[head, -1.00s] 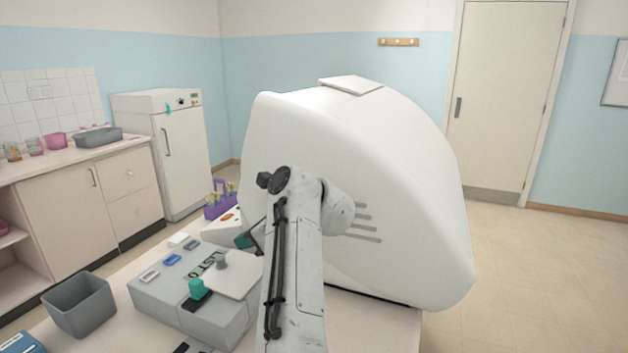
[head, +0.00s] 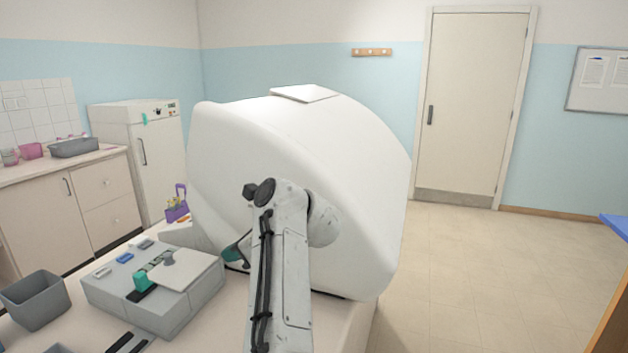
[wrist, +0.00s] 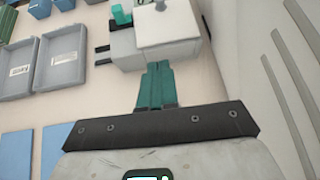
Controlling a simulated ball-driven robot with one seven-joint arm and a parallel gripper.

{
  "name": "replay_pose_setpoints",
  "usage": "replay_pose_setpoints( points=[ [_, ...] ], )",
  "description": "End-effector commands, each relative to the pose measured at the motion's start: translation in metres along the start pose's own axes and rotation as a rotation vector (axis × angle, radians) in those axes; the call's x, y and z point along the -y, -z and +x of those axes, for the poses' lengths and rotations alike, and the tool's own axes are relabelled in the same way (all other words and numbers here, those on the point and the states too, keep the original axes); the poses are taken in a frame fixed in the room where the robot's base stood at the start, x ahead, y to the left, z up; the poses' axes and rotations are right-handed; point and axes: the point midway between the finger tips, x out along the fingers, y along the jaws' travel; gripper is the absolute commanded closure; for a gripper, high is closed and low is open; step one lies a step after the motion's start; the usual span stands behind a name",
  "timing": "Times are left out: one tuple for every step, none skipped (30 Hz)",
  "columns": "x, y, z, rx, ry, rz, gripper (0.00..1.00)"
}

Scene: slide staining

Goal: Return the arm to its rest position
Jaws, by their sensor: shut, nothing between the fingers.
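My gripper shows in the wrist view (wrist: 156,85), with its teal fingers together and nothing between them. It is above the pale bench, near the front side of a grey staining box. In the head view my arm rises in front of the large white machine (head: 300,150); the gripper is mostly hidden behind the arm, with a dark teal part (head: 236,252) showing at the arm's left. The grey box (head: 150,310) with a light lid plate and a teal block stands on the bench to the left.
A grey bin (head: 36,302) stands left of the box. Two labelled grey trays (wrist: 62,58) and blue flat pieces (wrist: 17,150) lie on the bench in the wrist view. The white machine stands close to my arm. A purple rack (head: 176,212) is behind the box. Open floor (head: 480,270) lies to the right.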

Motion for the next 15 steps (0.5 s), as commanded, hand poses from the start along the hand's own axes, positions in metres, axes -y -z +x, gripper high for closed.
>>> replay_pose_setpoints(
  points=[
    [0.004, 0.01, -0.002, -0.011, 0.011, -0.015, 1.0],
    [0.006, 0.013, -0.003, -0.016, 0.016, -0.024, 1.0],
    [0.008, 0.018, -0.005, -0.022, 0.022, -0.036, 1.0],
    [0.009, 0.022, -0.006, -0.028, 0.027, -0.047, 1.0],
    [0.011, 0.027, -0.007, -0.034, 0.033, -0.058, 1.0],
    [0.014, 0.033, -0.009, -0.041, 0.041, -0.073, 1.0],
    [0.016, 0.037, -0.011, -0.047, 0.046, -0.084, 1.0],
    [0.018, 0.043, -0.012, -0.054, 0.052, -0.096, 1.0],
    [0.021, 0.05, -0.015, -0.065, 0.061, -0.116, 1.0],
    [0.023, 0.055, -0.017, -0.072, 0.067, -0.13, 1.0],
    [0.025, 0.063, -0.018, -0.082, 0.074, -0.147, 1.0],
    [0.028, 0.072, -0.022, -0.097, 0.084, -0.172, 1.0],
    [0.031, 0.079, -0.025, -0.107, 0.091, -0.191, 1.0],
    [0.033, 0.088, -0.027, -0.121, 0.099, -0.213, 1.0],
    [0.036, 0.1, -0.032, -0.139, 0.11, -0.244, 1.0]
  ],
)
